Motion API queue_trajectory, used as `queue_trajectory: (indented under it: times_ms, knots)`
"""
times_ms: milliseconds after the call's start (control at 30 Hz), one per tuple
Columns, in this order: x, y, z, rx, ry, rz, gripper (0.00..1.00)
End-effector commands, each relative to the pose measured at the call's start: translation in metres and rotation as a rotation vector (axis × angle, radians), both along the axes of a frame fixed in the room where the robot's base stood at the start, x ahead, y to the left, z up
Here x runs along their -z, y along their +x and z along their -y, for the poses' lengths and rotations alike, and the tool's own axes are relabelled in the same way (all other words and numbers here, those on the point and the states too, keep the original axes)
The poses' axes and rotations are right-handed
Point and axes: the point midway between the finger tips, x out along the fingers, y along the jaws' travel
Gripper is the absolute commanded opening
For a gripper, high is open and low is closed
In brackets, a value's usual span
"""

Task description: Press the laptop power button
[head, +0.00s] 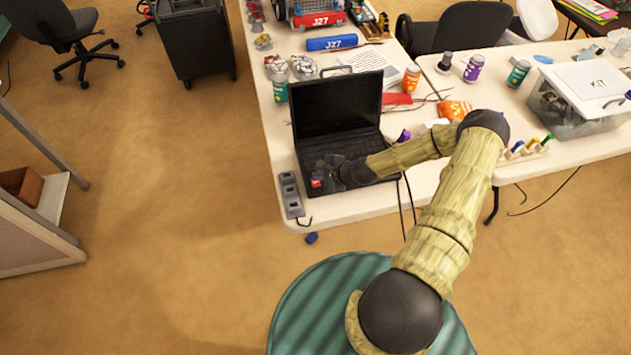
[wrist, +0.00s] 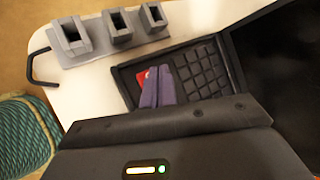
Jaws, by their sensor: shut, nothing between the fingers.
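The black laptop (head: 337,110) stands open near the left front corner of the white table, with a dark screen. Its keyboard (wrist: 205,68) shows in the wrist view. A red patch (wrist: 143,77) at the keyboard's near-left corner is partly covered by my fingers; I cannot tell whether it is the power button. My gripper (head: 318,179) is over the laptop's front left corner in the head view. In the wrist view my gripper (wrist: 152,80) has its purple-grey fingers together, with nothing between them. Whether the tips touch the laptop cannot be told.
A grey block with square sockets (head: 291,195) lies left of the laptop at the table edge. An orange can (head: 411,78), papers (head: 372,62) and a clear bin (head: 575,105) are further right and back. A small blue piece (head: 311,237) lies on the floor.

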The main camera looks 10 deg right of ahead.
Motion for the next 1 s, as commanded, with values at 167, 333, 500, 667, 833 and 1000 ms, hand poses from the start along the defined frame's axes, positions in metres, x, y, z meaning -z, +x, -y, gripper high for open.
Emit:
queue_trajectory:
  times_ms: [167, 333, 500, 667, 833, 1000]
  knots:
    - [0.000, 0.000, 0.000, 0.000, 0.000, 0.000, 0.00]
    - [0.003, 0.000, 0.000, 0.000, 0.000, 0.000, 0.00]
    - [0.009, 0.000, 0.000, 0.001, 0.001, 0.000, 0.00]
    - [0.009, 0.000, 0.000, 0.001, 0.001, 0.000, 0.00]
    - [0.009, 0.000, 0.000, 0.000, 0.000, 0.000, 0.00]
    - [0.010, 0.000, 0.000, 0.000, 0.000, 0.000, 0.00]
